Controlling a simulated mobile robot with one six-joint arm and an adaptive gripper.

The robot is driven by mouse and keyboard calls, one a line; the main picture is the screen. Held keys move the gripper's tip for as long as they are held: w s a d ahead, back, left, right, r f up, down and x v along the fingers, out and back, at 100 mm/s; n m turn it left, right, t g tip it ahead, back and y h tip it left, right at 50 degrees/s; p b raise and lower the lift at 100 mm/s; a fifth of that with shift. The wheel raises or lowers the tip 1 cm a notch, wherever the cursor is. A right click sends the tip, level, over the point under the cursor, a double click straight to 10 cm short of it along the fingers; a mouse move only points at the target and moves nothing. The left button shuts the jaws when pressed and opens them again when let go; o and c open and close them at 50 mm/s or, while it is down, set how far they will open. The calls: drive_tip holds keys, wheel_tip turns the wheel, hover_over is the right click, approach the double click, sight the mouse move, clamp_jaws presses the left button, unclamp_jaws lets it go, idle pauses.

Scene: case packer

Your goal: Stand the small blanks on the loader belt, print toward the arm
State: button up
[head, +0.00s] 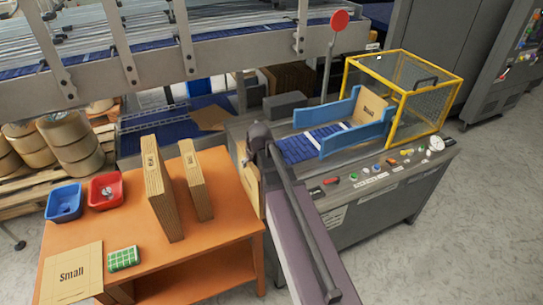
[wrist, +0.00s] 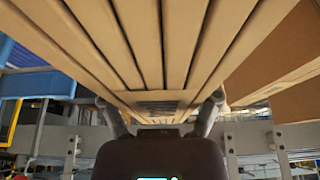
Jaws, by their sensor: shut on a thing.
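My gripper (wrist: 161,112) is shut on a bundle of small blanks (wrist: 150,45); several board edges run up from between its fingers in the wrist view. In the head view my gripper (head: 256,145) is at the right edge of the orange table, and the held blanks (head: 249,182) are mostly hidden behind my arm. A blank printed "Small" (head: 373,108) stands on the blue loader belt (head: 296,149) near its far end, print facing the camera. Two stacks of blanks stand on the table, a larger one (head: 160,190) and a smaller one (head: 196,185).
The orange table (head: 205,240) also holds a blue bin (head: 64,202), a red bin (head: 106,190), a green-and-white item (head: 123,259) and a flat "Small" sheet (head: 72,272). Blue side guides (head: 352,139) flank the belt. A yellow-framed cage (head: 432,95) stands beyond. The belt's near part is clear.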

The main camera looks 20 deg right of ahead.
wheel_tip(320, 180, up, 11)
drive_tip(key=p, duration=1)
drive_tip(key=shift+d+f, duration=0.1)
